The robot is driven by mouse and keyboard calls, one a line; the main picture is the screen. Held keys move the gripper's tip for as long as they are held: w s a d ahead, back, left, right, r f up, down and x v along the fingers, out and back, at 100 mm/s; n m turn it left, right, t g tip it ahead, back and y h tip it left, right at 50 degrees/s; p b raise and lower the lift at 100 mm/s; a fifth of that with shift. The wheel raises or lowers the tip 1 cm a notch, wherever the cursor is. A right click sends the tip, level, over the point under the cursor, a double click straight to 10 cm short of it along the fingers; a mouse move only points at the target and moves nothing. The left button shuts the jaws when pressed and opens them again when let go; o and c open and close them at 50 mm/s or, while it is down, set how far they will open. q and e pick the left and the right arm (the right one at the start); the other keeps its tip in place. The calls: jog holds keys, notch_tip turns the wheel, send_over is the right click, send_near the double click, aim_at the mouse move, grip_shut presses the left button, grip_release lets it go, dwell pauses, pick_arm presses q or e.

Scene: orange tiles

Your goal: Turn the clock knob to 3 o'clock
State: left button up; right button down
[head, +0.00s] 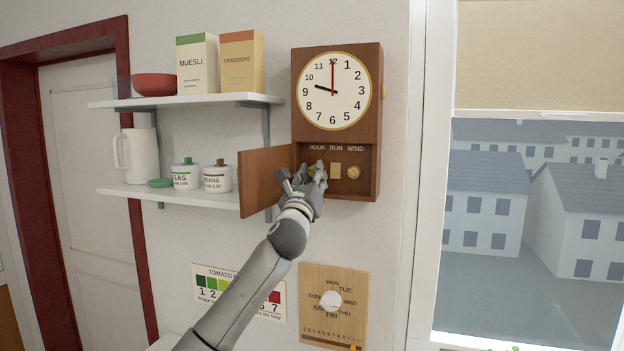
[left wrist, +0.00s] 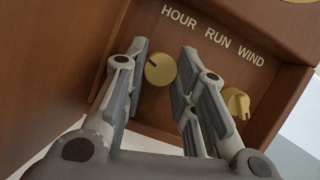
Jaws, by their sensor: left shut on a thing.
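The wooden wall clock (head: 337,120) has a white dial (head: 345,105). In the open compartment below, labels read HOUR, RUN and WIND. The brass HOUR knob (left wrist: 160,69) shows between the fingers of my left gripper (left wrist: 163,78) in the left wrist view, with a dark mark on its face. My left gripper (head: 314,171) is shut on this knob and mostly hides it in the head view. My right gripper is not in view.
The compartment's wooden door (head: 262,185) hangs open to the left, beside my gripper. A brass RUN piece (head: 335,172) and WIND knob (head: 354,172) sit to the right. Shelves (head: 180,192) with jars are at left; a calendar board (head: 345,282) hangs below.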

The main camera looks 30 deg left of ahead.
pick_arm(q)
jog(key=shift+d+n+g+y, duration=0.1)
jog(key=shift+n+g+y, duration=0.5)
jog(key=shift+n, duration=0.95)
jog(key=shift+d+n+g+y, duration=0.1)
jog(key=shift+n+g+y, duration=0.45)
jog(key=shift+n, duration=1)
jog(key=o, duration=0.8)
jog(key=shift+c, duration=0.2)
jog(key=v, duration=1.2)
jog(key=shift+f, duration=0.2)
jog(key=shift+w, duration=0.15)
